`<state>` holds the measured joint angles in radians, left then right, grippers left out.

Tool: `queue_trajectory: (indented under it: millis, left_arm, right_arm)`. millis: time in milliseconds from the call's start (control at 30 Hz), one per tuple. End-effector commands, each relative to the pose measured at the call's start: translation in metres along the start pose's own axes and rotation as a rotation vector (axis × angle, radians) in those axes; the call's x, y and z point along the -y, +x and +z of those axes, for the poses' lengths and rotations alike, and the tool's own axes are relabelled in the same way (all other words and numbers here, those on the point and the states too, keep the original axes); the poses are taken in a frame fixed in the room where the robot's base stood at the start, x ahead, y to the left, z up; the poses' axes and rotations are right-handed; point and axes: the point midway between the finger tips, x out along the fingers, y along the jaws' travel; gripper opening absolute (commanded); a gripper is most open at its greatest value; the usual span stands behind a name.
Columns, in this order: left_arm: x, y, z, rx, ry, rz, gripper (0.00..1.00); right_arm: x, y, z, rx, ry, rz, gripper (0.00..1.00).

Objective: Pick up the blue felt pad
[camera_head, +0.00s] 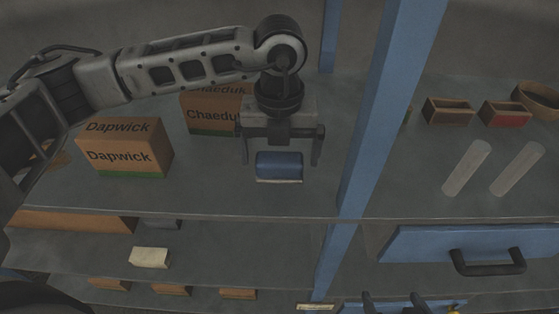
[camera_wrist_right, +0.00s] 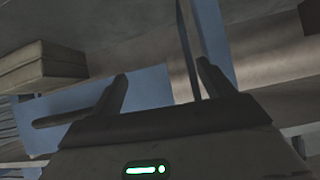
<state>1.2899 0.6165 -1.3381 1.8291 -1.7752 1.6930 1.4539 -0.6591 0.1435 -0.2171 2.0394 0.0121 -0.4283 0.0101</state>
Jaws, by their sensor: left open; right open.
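The blue felt pad (camera_head: 279,166) is a small blue block with a pale lower edge, lying on the upper grey shelf in the head view. My left gripper (camera_head: 281,160) is open above and around it, one finger on each side, with gaps between the fingers and the pad. Whether the fingertips reach down to the pad's height is hard to tell. My right gripper (camera_head: 394,303) is at the bottom edge of the head view, low in front of the shelves. In the right wrist view its two fingers (camera_wrist_right: 160,95) stand apart with nothing held between them.
Dapwick (camera_head: 130,155) and Chaeduk (camera_head: 211,112) boxes stand left of and behind the pad. A blue upright post (camera_head: 385,110) rises to its right. Beyond it are two pale cylinders (camera_head: 466,168), small wooden boxes (camera_head: 448,111) and a blue drawer (camera_head: 420,243) with a dark handle.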

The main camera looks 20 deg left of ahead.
Motion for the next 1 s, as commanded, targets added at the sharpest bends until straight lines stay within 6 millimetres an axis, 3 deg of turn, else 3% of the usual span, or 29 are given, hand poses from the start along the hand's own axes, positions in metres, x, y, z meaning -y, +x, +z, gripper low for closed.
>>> queue_trajectory:
  millis: [167,400,600,1000]
  left_arm:
    - [0.000,0.018,0.000,-0.001,0.001,0.001,1.00]
    - [0.000,0.021,0.000,0.001,0.001,-0.001,1.00]
    - [0.000,0.020,0.000,0.001,0.000,-0.001,0.53]
    - [0.000,0.014,0.001,0.002,0.000,-0.002,0.53]
  right_arm:
    - [-0.002,0.000,-0.004,-0.003,-0.001,0.004,0.81]
    - [-0.002,0.000,-0.001,0.003,-0.002,0.005,0.81]
    - [-0.002,0.000,0.001,0.005,-0.001,0.005,0.81]
    - [-0.002,-0.001,0.004,0.014,-0.001,0.004,0.81]
